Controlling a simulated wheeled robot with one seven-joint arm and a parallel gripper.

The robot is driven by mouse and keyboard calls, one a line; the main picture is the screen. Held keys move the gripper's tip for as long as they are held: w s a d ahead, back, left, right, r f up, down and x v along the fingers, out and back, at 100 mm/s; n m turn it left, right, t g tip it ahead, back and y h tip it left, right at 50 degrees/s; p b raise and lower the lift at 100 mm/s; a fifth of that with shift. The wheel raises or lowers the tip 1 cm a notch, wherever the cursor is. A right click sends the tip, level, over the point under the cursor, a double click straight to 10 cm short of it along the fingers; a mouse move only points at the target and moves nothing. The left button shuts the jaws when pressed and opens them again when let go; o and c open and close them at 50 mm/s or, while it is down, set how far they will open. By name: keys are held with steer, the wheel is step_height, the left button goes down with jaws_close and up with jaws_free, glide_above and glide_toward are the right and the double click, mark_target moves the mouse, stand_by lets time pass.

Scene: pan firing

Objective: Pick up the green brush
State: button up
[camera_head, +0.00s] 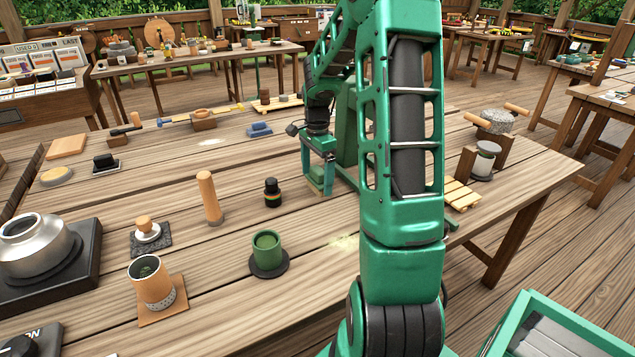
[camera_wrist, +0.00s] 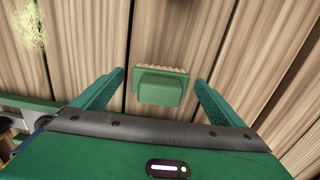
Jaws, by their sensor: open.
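The green brush (camera_wrist: 160,86) lies on the wooden table, with a blocky green back and pale bristles along its far edge. In the wrist view it sits between the two fingers of my gripper (camera_wrist: 159,77), with a gap on each side. My gripper is open and not touching it. In the head view my gripper (camera_head: 320,178) points down over the middle of the table. The brush (camera_head: 316,172) shows only partly there, behind a finger. The height of the fingertips above the table is hard to tell.
A black jar (camera_head: 272,193), a wooden cylinder (camera_head: 209,197) and a green cup (camera_head: 267,250) stand left of my gripper. A small slatted wooden rack (camera_head: 462,196) is to the right. A pale powder patch (camera_wrist: 28,25) marks the table. Bare table surrounds the brush.

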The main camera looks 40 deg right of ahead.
steer(key=c, duration=1.2)
step_height(320, 180, up, 28)
steer(key=shift+r, duration=0.1)
steer(key=o, duration=0.6)
steer(key=shift+c, duration=0.2)
steer(key=c, duration=0.7)
